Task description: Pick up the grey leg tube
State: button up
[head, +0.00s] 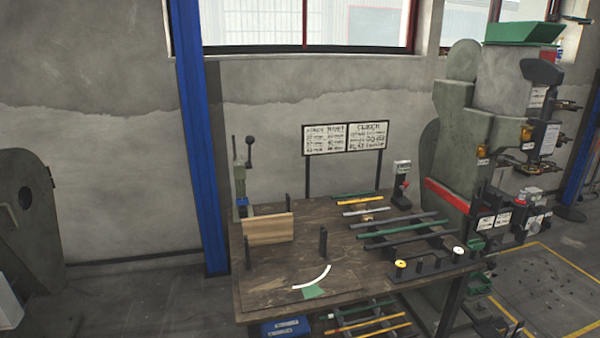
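Several tubes lie on the right half of the brown workbench (300,215). Two dark grey tubes (394,218) lie in the front group, the second one (410,241) nearer, with a dark green tube (403,230) between them. A thinner pale grey or white tube (367,211) lies farther back beside a yellow tube (360,202) and a green one (352,195). I cannot tell for sure which one is the grey leg tube. My gripper is not in view.
A wooden block (268,228) and dark upright posts (323,243) stand on the bench's left half. A curved white strip (313,279) lies near the front. A large rivet press (465,130) stands at the right. More tubes (368,326) lie below the bench.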

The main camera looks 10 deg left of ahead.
aim_at(351, 227)
jog(key=i+l+u, duration=0.15)
jog(key=i, duration=0.35)
jog(key=i+l+u, duration=0.15)
jog(key=i, duration=0.35)
jog(key=i+l+u, duration=0.15)
jog(key=i+l, duration=0.15)
jog(key=i, duration=0.2)
